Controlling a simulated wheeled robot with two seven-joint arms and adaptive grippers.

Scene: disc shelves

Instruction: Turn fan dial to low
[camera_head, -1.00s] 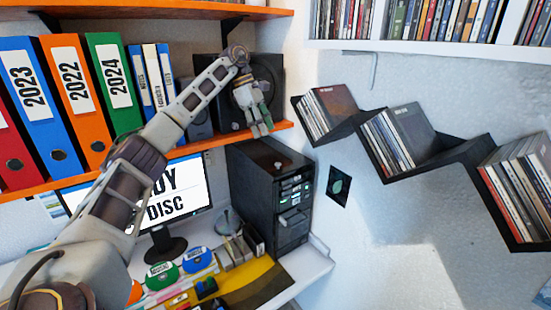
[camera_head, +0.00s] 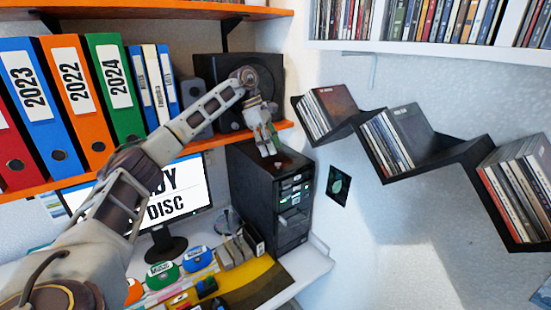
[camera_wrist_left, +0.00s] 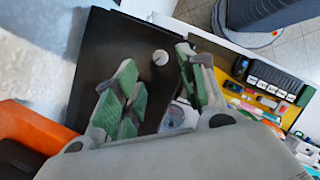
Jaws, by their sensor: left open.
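The black computer tower (camera_head: 262,195) stands on the white desk. A small round pale knob, which looks like the fan dial (camera_wrist_left: 160,58), sits on its dark top panel. In the head view the dial (camera_head: 279,164) is only a tiny spot; its setting cannot be read. My left gripper (camera_head: 267,152) points down just above the tower's top. In the left wrist view its green-padded fingers (camera_wrist_left: 156,66) are apart and empty, with the dial showing in the gap between them. I cannot tell that either finger touches it. My right gripper is not in view.
An orange shelf (camera_head: 215,138) with binders and a black speaker (camera_head: 210,70) is close behind my left arm. A monitor (camera_head: 180,195) and several discs stand left of the tower. A black zigzag shelf (camera_head: 440,160) hangs on the right wall.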

